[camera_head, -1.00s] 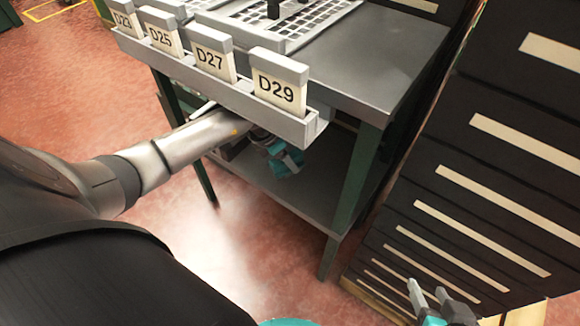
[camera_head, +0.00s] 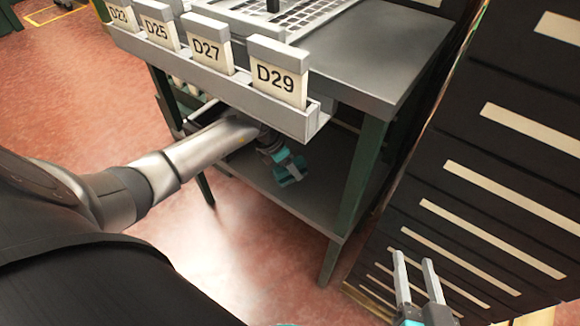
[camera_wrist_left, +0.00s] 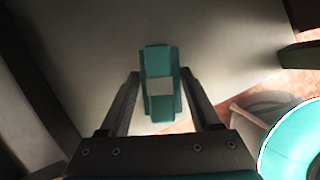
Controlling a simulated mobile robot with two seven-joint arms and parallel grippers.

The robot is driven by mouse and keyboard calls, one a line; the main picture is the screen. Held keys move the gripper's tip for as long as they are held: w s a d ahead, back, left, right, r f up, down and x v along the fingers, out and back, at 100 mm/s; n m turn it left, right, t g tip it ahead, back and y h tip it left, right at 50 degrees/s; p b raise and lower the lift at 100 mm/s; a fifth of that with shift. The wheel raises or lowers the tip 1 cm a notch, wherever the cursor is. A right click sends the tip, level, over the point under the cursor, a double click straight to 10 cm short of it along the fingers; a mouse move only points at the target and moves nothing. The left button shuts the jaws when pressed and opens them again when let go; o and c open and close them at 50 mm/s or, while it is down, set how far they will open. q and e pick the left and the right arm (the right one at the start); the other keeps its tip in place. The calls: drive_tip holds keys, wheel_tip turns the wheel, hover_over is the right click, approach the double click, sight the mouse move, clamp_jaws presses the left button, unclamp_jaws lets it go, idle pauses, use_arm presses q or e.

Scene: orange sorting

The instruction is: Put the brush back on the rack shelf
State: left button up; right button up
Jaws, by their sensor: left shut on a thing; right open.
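The brush (camera_wrist_left: 160,62) is teal with a pale patch and sits between the two dark fingers of my left gripper (camera_wrist_left: 160,95) in the left wrist view. In the head view, teal parts at the end of my left arm (camera_head: 288,168) show over the lower rack shelf (camera_head: 290,200), under the grey top. Whether the brush touches the shelf cannot be told. My left gripper is shut on the brush and partly hidden under the label rail. My right gripper (camera_head: 415,260) is open and empty, low at the right, in front of the black drawer cabinet.
The label rail (camera_head: 215,85) with cards D23 to D29 runs along the front edge of the rack top (camera_head: 370,60), above my left arm. A green leg (camera_head: 352,190) stands right of the left gripper. The black cabinet (camera_head: 480,190) is at the right.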

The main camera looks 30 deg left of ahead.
idle(0.3)
use_arm(q)
drive_tip(key=shift+f, duration=0.15)
drive_tip(key=o, duration=1.3)
